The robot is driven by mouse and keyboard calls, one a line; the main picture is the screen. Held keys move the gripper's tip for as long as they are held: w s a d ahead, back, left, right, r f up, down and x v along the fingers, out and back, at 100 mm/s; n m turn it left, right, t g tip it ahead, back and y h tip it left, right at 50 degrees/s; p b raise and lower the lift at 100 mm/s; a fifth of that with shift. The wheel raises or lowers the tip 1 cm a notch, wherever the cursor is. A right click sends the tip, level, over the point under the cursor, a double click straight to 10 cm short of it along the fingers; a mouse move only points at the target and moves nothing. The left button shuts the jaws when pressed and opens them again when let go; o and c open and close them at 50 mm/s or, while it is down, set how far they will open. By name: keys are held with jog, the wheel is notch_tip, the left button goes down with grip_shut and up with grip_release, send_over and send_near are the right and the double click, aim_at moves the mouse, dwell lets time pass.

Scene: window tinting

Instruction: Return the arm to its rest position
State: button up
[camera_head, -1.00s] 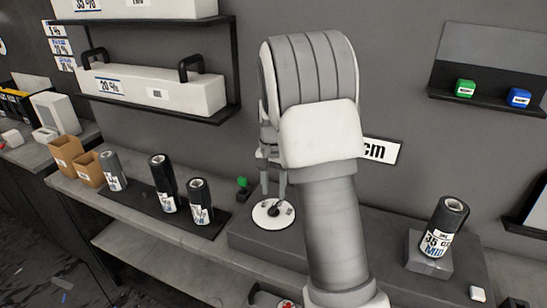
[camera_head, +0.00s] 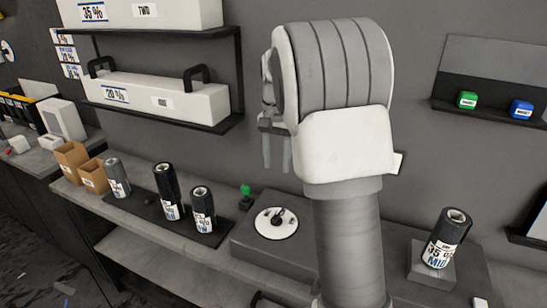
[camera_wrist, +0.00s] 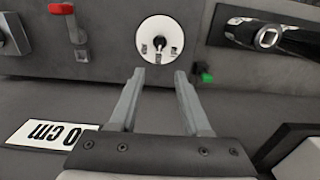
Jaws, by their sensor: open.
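My gripper (camera_head: 276,152) is raised in front of the grey wall, above the workbench, with its fingers pointing down. It also shows in the wrist view (camera_wrist: 160,72), where the two fingers stand apart with nothing between them. My arm rises through the right middle of the head view and hides part of the wall and the bench. Below the fingers, a round white disc (camera_head: 276,223) with a dark knob lies on the grey raised block (camera_head: 340,250). The fingers are clear of the disc.
Several dark rolls, one of them here (camera_head: 166,190), stand on a dark mat (camera_head: 150,208) at left.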

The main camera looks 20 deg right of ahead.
jog(key=s+a+r+n+t, duration=0.2)
jog(key=s+a+r+n, duration=0.15)
jog(key=s, duration=0.65)
jog(key=s+a+r+n+t, duration=0.25)
jog(key=s+a+r, duration=0.2)
jog(key=s, duration=0.45)
jog(key=s+a+f+n+t, duration=0.1)
jog(key=s+a+f+n, duration=0.1)
jog(key=s, duration=0.5)
jog(key=shift+s+a+f+n, duration=0.15)
jog(key=shift+s+f+n, duration=0.25)
jog(key=shift+f, duration=0.1)
